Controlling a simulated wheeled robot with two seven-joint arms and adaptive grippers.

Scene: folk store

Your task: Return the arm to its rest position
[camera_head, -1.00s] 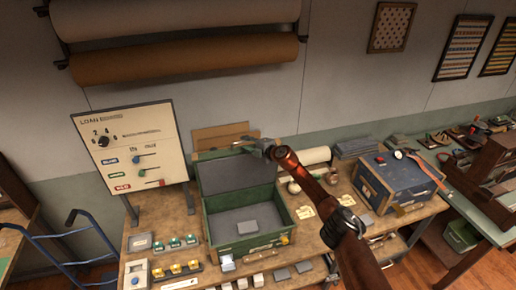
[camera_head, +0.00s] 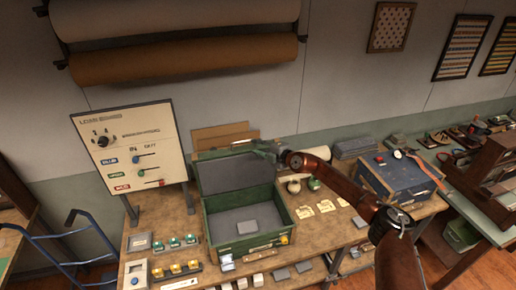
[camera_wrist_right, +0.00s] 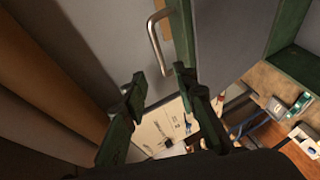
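My right gripper (camera_head: 258,148) is at the top edge of the raised lid of the green box (camera_head: 221,228), with my arm reaching in from the lower right. In the right wrist view its two fingers (camera_wrist_right: 162,98) are apart with nothing between them. The lid's metal handle (camera_wrist_right: 160,40) shows just beyond the fingertips; I cannot tell whether they touch the lid. My left gripper is not in view.
The loan board (camera_head: 132,145) stands left of the box. A blue-grey case (camera_head: 398,177), a pale roll (camera_head: 316,154) and small jars (camera_head: 293,185) are to the right. Several small blocks line the bench front. A blue hand truck (camera_head: 75,240) stands at the left.

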